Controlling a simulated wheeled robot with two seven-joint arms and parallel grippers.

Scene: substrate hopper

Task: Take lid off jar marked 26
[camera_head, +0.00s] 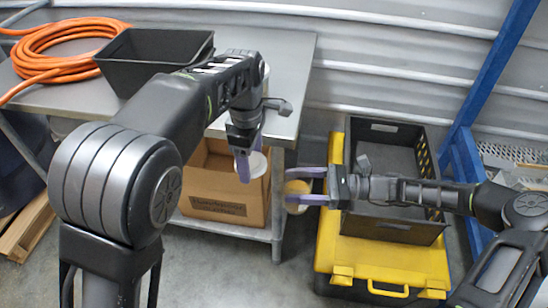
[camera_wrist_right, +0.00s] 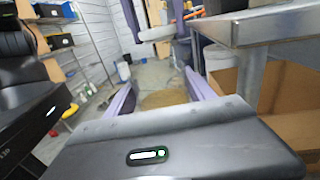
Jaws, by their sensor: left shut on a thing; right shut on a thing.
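A steel bench (camera_head: 298,62) holds a dark bin (camera_head: 150,75) and a coiled orange hose (camera_head: 60,40). A cardboard box (camera_head: 225,205) stands on its lower shelf. A black crate (camera_head: 395,228) rests on a yellow case (camera_head: 385,262) at right, near a blue post (camera_head: 490,75).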

